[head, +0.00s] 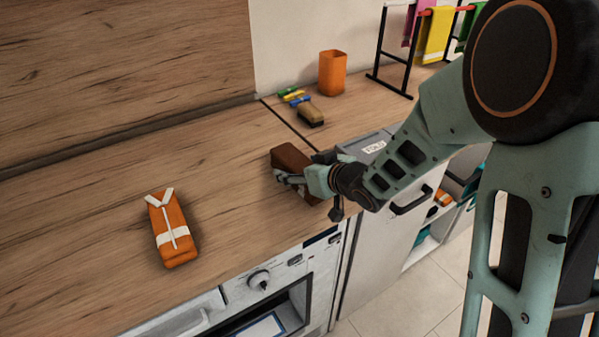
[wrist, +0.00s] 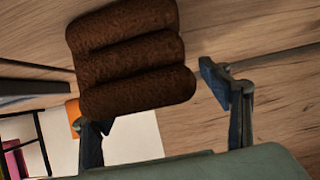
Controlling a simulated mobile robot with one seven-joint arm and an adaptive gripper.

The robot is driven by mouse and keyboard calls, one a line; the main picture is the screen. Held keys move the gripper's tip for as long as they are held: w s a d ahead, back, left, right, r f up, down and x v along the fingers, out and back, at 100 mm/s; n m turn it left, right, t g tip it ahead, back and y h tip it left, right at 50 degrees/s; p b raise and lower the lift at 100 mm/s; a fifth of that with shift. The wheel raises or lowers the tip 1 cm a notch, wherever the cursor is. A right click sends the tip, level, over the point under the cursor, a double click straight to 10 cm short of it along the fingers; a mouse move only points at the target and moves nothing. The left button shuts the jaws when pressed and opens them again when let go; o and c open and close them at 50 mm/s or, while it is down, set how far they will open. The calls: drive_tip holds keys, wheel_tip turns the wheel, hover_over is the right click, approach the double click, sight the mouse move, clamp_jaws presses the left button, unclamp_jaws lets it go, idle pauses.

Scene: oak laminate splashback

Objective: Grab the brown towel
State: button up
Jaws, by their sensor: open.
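The brown towel (head: 291,160) is a folded, thick-looking bundle on the wood countertop, near the counter's front edge. In the wrist view the towel (wrist: 130,52) shows three rounded folds and fills the upper left. My gripper (head: 300,172) is at the towel, with its arm reaching in from the right. In the wrist view my gripper (wrist: 152,108) is open, one finger at the towel's lower left and the other to its right with a small gap. Whether either finger touches it, I cannot tell. The gripper hides part of the towel in the head view.
An orange item with white bands (head: 172,238) lies on the counter to the left. A brush (head: 311,116), colourful clips (head: 293,96), an orange cup (head: 332,73) and a drying rack with cloths (head: 434,35) stand behind. A grey labelled box (head: 368,147) is right of the towel.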

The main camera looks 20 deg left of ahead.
drive_tip(key=c, duration=1.4)
drive_tip(key=shift+r, duration=0.1)
drive_tip(key=shift+c, duration=0.2)
